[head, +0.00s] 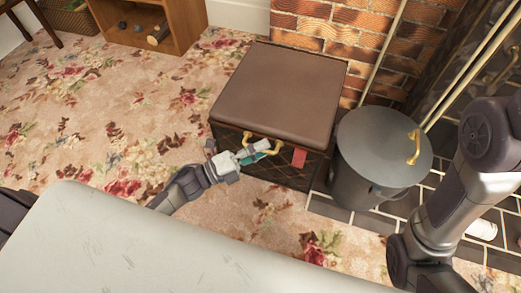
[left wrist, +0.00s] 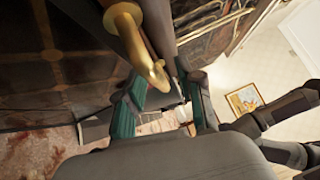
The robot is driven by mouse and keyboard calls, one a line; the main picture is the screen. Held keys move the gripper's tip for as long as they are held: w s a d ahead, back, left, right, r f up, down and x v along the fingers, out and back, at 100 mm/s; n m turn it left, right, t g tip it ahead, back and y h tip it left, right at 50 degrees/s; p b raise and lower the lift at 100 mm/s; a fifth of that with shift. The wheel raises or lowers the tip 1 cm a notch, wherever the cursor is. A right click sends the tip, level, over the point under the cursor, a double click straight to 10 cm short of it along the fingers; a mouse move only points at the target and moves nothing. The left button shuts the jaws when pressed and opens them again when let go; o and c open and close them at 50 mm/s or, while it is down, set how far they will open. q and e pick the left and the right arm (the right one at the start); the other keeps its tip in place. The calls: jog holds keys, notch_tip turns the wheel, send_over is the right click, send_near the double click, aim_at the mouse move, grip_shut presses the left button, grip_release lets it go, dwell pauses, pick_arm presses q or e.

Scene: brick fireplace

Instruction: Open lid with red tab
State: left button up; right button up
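A box with dark patterned sides (head: 229,135) and a padded brown lid (head: 280,92) stands on the carpet. The lid lies flat and closed on it. A red tab (head: 299,157) hangs at the front, right of a gold handle (head: 262,142). My left gripper (head: 258,153) is at the front of the box, by this handle and left of the tab. In the left wrist view its teal-padded fingers (left wrist: 165,108) are spread apart, and the gold handle (left wrist: 145,55) reaches down toward the gap. I cannot tell whether they touch it. My right gripper is out of view.
A grey metal bin (head: 365,185) with a gold-handled lid stands close to the box's right, on a tiled hearth. A brick wall (head: 350,45) is behind. A wooden shelf (head: 185,25) is at the back left. The floral carpet (head: 110,110) left of the box is clear.

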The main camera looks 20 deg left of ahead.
pick_arm(q)
grip_shut()
dwell(0.3)
